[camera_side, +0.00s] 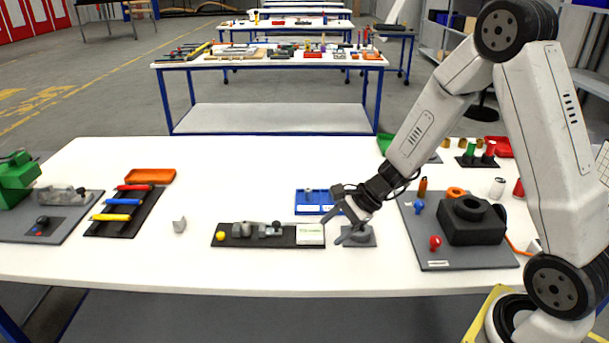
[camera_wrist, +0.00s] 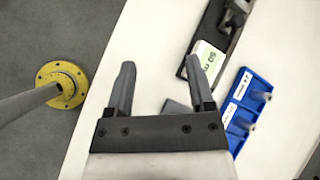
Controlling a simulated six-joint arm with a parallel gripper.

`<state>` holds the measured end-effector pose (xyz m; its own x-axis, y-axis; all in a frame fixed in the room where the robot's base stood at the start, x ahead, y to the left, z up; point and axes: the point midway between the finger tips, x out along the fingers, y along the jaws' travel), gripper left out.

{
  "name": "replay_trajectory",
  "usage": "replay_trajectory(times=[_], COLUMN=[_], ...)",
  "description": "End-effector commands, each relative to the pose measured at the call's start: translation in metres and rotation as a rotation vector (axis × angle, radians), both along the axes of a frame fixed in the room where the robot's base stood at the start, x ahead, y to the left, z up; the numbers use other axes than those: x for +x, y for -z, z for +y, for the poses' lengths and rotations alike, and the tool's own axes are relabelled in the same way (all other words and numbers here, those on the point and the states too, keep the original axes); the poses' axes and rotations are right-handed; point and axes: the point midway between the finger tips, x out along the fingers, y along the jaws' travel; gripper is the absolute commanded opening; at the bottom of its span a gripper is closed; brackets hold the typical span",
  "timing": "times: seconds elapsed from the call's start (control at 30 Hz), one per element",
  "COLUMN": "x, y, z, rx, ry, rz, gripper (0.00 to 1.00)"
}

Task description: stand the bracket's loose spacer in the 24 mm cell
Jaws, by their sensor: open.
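My gripper (camera_side: 350,226) is open over a small grey square plate (camera_side: 369,242), with a grey part on it, at the front of the table. The blue tray (camera_side: 299,209) stands just behind and left of my gripper; in the wrist view the tray (camera_wrist: 230,138) has white labels too small to read and small grey upright pieces. A black strip (camera_side: 285,242) left of my gripper carries grey metal parts. I cannot tell which part is the bracket or its spacer.
A grey board with a black block (camera_side: 470,228) stands at right. A loose grey piece (camera_side: 179,225) lies at left.

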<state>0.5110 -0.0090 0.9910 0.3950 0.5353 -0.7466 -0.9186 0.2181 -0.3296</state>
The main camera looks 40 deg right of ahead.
Motion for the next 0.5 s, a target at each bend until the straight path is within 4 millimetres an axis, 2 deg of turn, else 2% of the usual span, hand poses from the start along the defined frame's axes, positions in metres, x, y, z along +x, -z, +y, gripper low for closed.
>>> replay_trajectory(times=[0.2, 0.5], x=[-0.04, -0.084], y=[-0.007, -0.017], z=[0.016, 0.018], rx=[-0.211, -0.503], ry=[-0.33, -0.777], rz=[-0.021, -0.097], gripper=[0.69, 0.69])
